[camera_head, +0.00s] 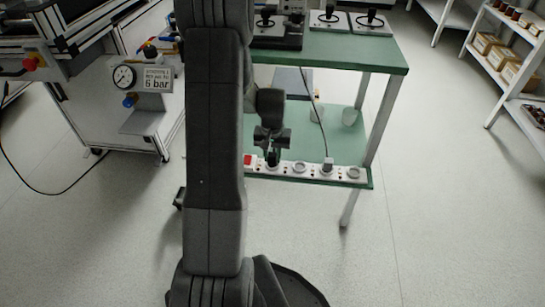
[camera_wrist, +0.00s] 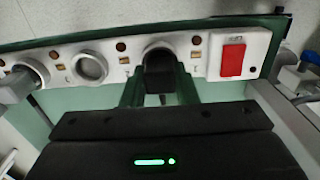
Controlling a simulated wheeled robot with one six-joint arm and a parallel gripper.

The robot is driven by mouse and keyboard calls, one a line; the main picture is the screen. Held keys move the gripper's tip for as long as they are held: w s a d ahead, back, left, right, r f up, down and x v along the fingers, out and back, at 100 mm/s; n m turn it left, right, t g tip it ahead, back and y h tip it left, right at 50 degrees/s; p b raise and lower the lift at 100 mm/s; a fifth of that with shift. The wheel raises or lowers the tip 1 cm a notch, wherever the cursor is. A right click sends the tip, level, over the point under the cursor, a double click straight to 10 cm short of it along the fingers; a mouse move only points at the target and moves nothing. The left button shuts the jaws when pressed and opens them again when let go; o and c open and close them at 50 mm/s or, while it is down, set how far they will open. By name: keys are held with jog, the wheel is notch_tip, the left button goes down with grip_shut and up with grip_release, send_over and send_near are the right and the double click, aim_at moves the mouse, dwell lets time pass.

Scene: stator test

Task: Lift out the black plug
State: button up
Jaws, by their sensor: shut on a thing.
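A white power strip (camera_head: 313,169) lies along the front edge of the green lower shelf; it also shows in the wrist view (camera_wrist: 208,52). The black plug (camera_wrist: 159,70) is at the round socket nearest the red switch, and I cannot tell whether it is fully seated. My gripper (camera_wrist: 160,90) has one finger on each side of the black plug and is shut on it. In the head view, my gripper (camera_head: 272,152) points down at the strip and mostly hides the plug.
The red switch (camera_wrist: 233,60) is beside the held plug. A grey plug (camera_head: 328,163) with a dark cable sits in another socket; others are empty. The green upper shelf (camera_head: 340,50) holds several devices above. A table leg (camera_head: 381,120) is at right.

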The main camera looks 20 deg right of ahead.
aim_at(272, 154)
notch_tip(272, 154, up, 4)
jog(key=shift+r+p, duration=0.1)
jog(key=shift+p, duration=1)
jog(key=s+a+p, duration=0.3)
jog(key=s+a, duration=0.6)
jog(key=s, duration=0.6)
jog(key=shift+s+a+r, duration=0.2)
jog(key=shift+r, duration=0.15)
